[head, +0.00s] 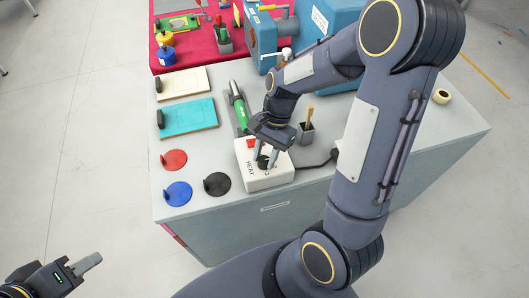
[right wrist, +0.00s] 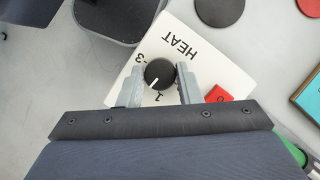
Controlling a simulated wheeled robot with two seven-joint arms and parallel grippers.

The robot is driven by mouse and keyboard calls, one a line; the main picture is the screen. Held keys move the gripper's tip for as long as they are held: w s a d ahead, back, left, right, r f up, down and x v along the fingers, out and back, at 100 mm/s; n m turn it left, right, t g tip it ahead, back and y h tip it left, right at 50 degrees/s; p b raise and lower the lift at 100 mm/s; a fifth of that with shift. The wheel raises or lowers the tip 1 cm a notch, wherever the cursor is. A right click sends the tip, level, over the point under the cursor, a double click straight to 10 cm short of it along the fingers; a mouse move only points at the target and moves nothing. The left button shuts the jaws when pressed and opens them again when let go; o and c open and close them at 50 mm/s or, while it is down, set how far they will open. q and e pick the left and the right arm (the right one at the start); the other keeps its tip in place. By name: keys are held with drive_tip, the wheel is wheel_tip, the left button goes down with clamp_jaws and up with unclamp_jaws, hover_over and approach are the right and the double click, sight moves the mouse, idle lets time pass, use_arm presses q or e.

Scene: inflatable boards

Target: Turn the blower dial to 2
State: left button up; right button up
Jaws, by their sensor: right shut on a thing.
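A white control box (head: 262,180) marked HEAT stands near the front of the grey bench. Its round black dial (right wrist: 160,73) has a white pointer line. In the right wrist view the line points down and slightly left, close to the digit 1; a 3 shows at the dial's left, and the digit 2 is not clearly visible. My right gripper (head: 267,158) reaches down over the box, its fingers on either side of the dial and shut on it. A red switch (right wrist: 219,94) is beside the right finger. My left gripper (head: 86,264) is low at the left, away from the bench.
A green blower (head: 238,105) lies behind the box. Red (head: 174,160), blue (head: 177,193) and black (head: 217,184) discs lie at its left. A dark brush cup (head: 306,133) and a cable (head: 315,165) are at its right. Boards (head: 188,117) lie farther back.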

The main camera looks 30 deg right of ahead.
drive_tip(key=m+t+p, duration=0.1)
drive_tip(key=m, duration=0.3)
drive_tip(key=shift+m+t, duration=0.3)
drive_tip(key=shift+t, duration=0.1)
idle(0.4)
drive_tip(key=o, duration=1)
drive_tip(key=shift+s, duration=0.1)
drive_tip(key=shift+c, duration=0.2)
drive_tip(key=p+v, duration=0.1)
drive_tip(key=v, duration=0.6)
drive_tip(key=shift+d+r, duration=0.3)
drive_tip(key=shift+d, duration=0.05)
